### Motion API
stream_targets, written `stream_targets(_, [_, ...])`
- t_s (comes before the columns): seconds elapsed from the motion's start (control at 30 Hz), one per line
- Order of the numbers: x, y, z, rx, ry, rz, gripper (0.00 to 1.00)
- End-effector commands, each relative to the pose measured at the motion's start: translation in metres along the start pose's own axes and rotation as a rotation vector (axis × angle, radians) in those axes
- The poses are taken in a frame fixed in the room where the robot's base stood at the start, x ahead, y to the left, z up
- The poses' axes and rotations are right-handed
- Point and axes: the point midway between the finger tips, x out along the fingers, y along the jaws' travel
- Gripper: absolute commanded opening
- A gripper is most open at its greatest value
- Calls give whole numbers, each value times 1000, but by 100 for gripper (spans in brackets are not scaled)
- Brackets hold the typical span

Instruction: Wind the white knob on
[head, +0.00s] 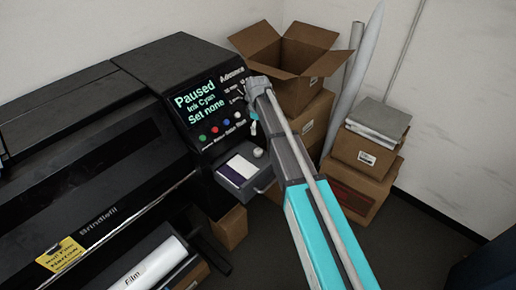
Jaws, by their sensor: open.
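The black printer's control panel (205,112) has a screen reading "Paused", "Ink Cyan", "Set none". Beside the screen is an "Advance" label with a dial scale (237,97), partly covered by my gripper. A small round white piece (258,152) shows below the panel, by the right side of the open drawer; I cannot tell whether it is the knob. My gripper (252,112) is open in front of the panel's right edge. Its fingers are small and mostly hidden by the arm, and I cannot tell whether they touch anything.
Green, red, blue and pale buttons (215,130) line the panel under the screen. The open drawer (262,178) holds a white and purple block (238,170). A film roll (150,264) lies at the front. Cardboard boxes (365,152) and upright tubes (355,75) stand at right.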

Motion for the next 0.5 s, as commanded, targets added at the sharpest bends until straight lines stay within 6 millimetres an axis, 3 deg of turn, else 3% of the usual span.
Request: stream_targets(0.5, [12,1,1,3,0,0,90])
